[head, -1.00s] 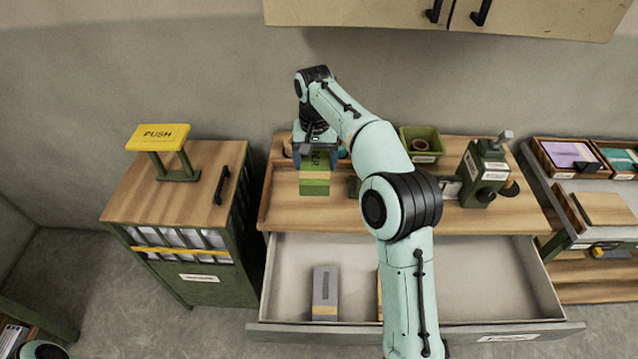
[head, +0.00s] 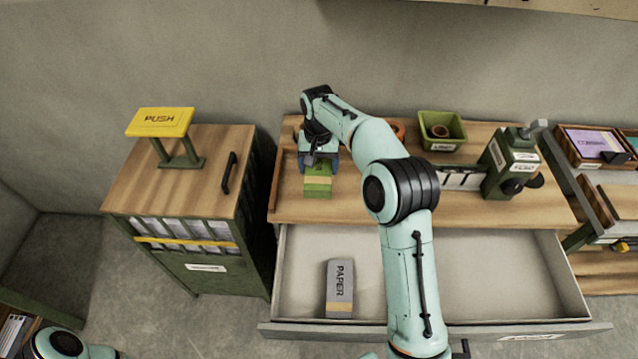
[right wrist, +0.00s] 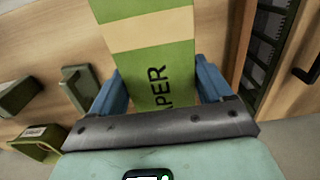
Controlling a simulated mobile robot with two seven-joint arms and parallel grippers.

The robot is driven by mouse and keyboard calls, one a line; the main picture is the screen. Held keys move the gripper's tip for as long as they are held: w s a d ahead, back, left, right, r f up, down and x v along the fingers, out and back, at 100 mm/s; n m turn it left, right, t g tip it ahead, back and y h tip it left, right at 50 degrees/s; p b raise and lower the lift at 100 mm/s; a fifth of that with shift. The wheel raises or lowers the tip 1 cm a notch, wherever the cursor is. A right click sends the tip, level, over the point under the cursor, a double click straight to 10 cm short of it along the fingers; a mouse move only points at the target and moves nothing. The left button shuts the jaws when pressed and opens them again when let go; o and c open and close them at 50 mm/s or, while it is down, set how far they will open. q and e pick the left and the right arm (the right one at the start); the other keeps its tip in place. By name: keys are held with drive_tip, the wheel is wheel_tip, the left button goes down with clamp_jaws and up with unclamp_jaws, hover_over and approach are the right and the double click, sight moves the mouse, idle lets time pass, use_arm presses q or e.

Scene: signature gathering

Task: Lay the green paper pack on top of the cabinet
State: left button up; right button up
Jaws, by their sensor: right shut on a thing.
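My right gripper (head: 318,166) is shut on the green paper pack (head: 317,187), which has a pale yellow band. In the right wrist view the blue fingers of the gripper (right wrist: 160,88) grip the sides of the pack (right wrist: 150,60), and part of its black lettering shows. In the head view the pack is over the left part of the wooden top above the open drawer; I cannot tell whether it touches. A separate cabinet (head: 125,190) with a wooden top stands to the left. My left gripper is out of view.
The cabinet's top carries a yellow PUSH plate (head: 160,121) on a green stand and a black handle (head: 229,173). The open drawer (head: 460,270) holds a grey paper pack (head: 340,285). A green pot (head: 442,128) and a green device (head: 510,163) stand right of my arm.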

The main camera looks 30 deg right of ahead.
sight(318, 164)
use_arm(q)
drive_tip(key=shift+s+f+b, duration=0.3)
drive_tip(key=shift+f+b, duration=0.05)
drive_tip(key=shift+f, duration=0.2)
use_arm(e)
drive_tip(key=shift+w+f, duration=0.1)
drive_tip(key=shift+f, duration=3.35)
drive_tip(key=shift+f, duration=0.1)
drive_tip(key=o, duration=1.2)
drive_tip(key=shift+f, duration=0.15)
wheel_tip(318, 164, up, 12)
drive_tip(key=shift+r+p, duration=0.1)
drive_tip(key=shift+p, duration=0.75)
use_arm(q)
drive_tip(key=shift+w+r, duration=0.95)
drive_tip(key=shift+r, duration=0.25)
use_arm(e)
drive_tip(key=shift+r, duration=0.1)
